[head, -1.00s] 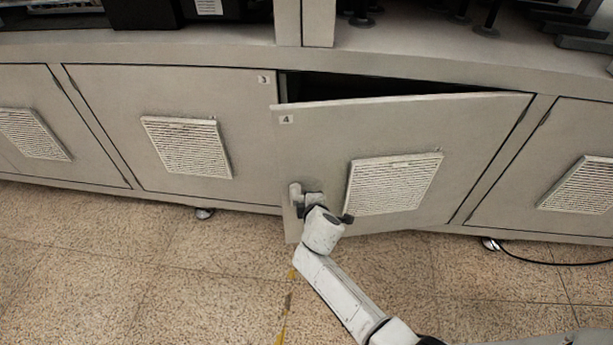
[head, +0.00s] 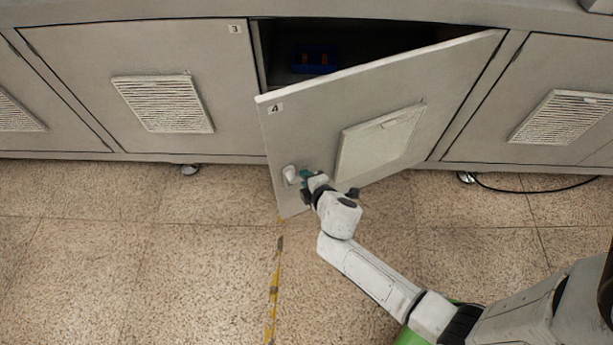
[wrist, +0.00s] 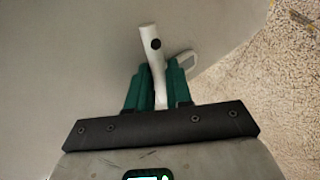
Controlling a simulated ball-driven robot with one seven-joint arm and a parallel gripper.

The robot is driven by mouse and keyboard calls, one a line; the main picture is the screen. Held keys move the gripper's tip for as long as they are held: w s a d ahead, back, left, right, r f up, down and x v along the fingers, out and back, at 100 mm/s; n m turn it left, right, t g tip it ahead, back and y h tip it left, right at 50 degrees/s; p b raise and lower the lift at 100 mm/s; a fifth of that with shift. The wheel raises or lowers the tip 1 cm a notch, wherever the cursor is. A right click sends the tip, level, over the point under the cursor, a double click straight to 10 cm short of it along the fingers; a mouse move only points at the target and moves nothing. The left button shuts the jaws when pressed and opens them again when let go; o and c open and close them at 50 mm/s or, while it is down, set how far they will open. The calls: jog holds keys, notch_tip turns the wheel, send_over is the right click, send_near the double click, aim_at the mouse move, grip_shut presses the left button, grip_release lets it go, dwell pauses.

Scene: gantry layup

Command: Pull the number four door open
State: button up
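The number four door (head: 310,130) is a grey panel with a "4" label at its upper left corner and a vent. It stands ajar, hinged on its right, with its left edge swung out toward me. Its white handle (head: 291,174) is low near the free edge. In the wrist view the handle (wrist: 154,60) runs between the two green fingers of my gripper (wrist: 159,85), which are closed around it. In the head view my gripper (head: 306,179) is at the handle, and my wrist partly hides the fingers.
Behind the door is a dark compartment with a blue item (head: 314,58) inside. The number three door (head: 150,50) on the left is shut, as is the door on the right (head: 570,70). A black cable (head: 535,190) lies at the right.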

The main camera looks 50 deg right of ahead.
jog(key=o, duration=0.4)
jog(key=shift+r, duration=0.1)
jog(key=p+v, duration=0.1)
jog(key=v, duration=0.9)
jog(key=shift+s+r, duration=0.15)
jog(key=shift+s, duration=0.15)
jog(key=shift+a, duration=0.1)
jog(key=shift+c, duration=0.2)
